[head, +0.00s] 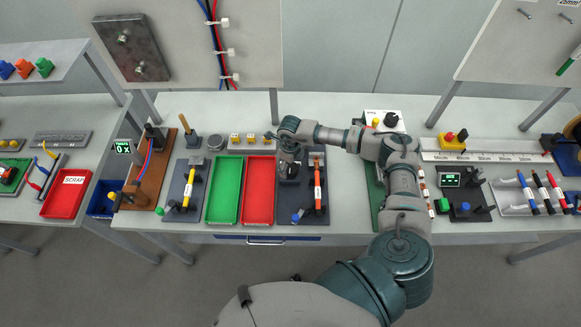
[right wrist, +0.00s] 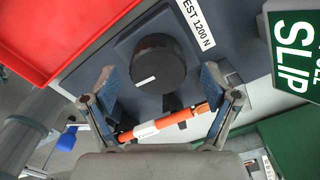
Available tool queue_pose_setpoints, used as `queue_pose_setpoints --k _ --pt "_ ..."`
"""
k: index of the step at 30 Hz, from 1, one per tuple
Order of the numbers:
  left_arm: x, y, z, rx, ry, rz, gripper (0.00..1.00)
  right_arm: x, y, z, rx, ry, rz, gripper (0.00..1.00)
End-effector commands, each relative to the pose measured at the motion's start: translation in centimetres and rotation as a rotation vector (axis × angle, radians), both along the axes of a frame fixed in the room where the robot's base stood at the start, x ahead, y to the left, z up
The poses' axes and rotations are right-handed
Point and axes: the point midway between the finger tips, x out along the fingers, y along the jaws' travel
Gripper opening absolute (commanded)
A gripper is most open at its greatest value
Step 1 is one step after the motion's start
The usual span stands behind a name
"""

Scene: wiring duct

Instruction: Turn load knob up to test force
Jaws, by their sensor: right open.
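The load knob (right wrist: 157,62) is a dark round knob with a white line on its rim, in the right wrist view. My right gripper (right wrist: 157,72) is open, one finger on each side of the knob, with visible gaps. In the head view my right gripper (head: 288,166) hides most of the knob's area. An orange bar with a white band (right wrist: 162,124) lies near the fingers; it stands at the right of this station in the head view (head: 318,185). My left gripper is not in view.
A red tray (head: 258,190) and a green tray (head: 223,190) are left of the station. A green "SLIP" sign (right wrist: 296,48) is near the right finger in the wrist view. Several other fixtures and pens (head: 535,190) stand to the right.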

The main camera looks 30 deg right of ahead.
Motion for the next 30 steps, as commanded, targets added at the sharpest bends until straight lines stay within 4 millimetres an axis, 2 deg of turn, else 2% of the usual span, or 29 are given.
queue_pose_setpoints --k 6,12,18,30 --pt "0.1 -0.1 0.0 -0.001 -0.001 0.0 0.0 0.1 -0.1 5.0 0.0 -0.004 0.0 0.87" --pt "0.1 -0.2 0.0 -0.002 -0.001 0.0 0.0 0.1 -0.2 8.5 0.0 -0.001 0.0 0.87" --pt "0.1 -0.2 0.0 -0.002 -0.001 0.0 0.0 0.1 -0.2 9.8 0.0 0.001 -0.001 0.87" --pt "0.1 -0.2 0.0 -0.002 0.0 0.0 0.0 0.1 -0.2 9.8 0.0 0.001 -0.001 0.87"
